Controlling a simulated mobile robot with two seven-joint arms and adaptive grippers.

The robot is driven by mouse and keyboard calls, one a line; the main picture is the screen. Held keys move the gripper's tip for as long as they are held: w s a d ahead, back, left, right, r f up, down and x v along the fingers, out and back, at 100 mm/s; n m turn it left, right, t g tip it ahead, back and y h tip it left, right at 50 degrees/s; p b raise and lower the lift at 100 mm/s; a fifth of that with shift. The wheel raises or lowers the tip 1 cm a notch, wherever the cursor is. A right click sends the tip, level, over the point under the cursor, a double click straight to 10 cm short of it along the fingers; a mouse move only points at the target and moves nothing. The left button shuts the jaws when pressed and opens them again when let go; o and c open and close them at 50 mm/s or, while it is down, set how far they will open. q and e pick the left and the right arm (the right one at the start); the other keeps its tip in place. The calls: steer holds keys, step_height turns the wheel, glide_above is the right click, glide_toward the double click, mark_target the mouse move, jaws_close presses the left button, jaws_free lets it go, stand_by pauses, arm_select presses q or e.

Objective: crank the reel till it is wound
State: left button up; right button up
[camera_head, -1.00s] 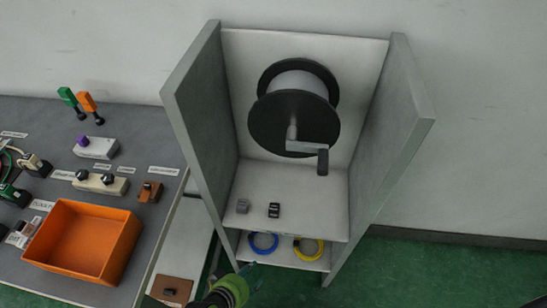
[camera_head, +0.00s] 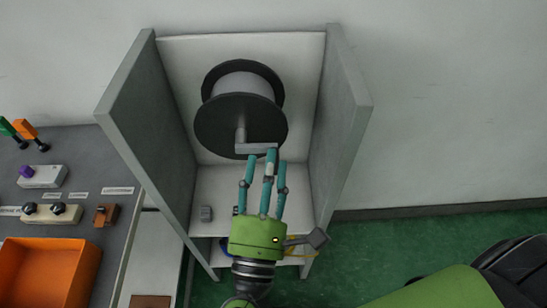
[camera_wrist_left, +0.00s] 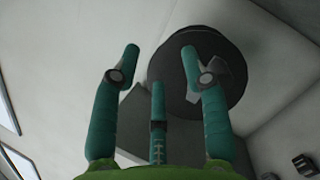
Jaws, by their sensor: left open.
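The reel (camera_head: 240,108) has two black discs and a pale drum, and is mounted at the back of a grey open cabinet. In the left wrist view the reel (camera_wrist_left: 218,48) is behind the open fingers, with part of the crank (camera_wrist_left: 218,88) showing. My right gripper is not in view.
Grey side walls (camera_head: 338,125) of the cabinet flank the reel closely. A blue coil and a yellow coil (camera_head: 303,252) lie lower, partly hidden. A table with an orange bin (camera_head: 45,270) and switches stands left; green floor is right.

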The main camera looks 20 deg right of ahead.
mark_target(275, 176)
arm_select(q)
steer(key=f+n+y, duration=0.1)
steer(key=f+n, duration=0.1)
steer(key=d+f+n+g+y, duration=0.1)
steer(key=f+n+y, duration=0.1)
steer(key=n, duration=0.1)
steer(key=f+n+g+y, duration=0.1)
steer(key=n, duration=0.1)
steer(key=shift+s+d+f+n, duration=0.15)
steer(key=shift+s+f+n, duration=0.15)
steer(key=shift+f, duration=0.1)
steer(key=shift+w+f, duration=0.1)
steer(key=shift+w, duration=0.15)
steer(key=p+x, duration=0.2)
steer(key=x, duration=0.4)
steer(key=shift+w+f, duration=0.15)
steer(key=shift+w, duration=0.15)
jaws_close()
jaws_free()
steer(key=v, duration=1.2)
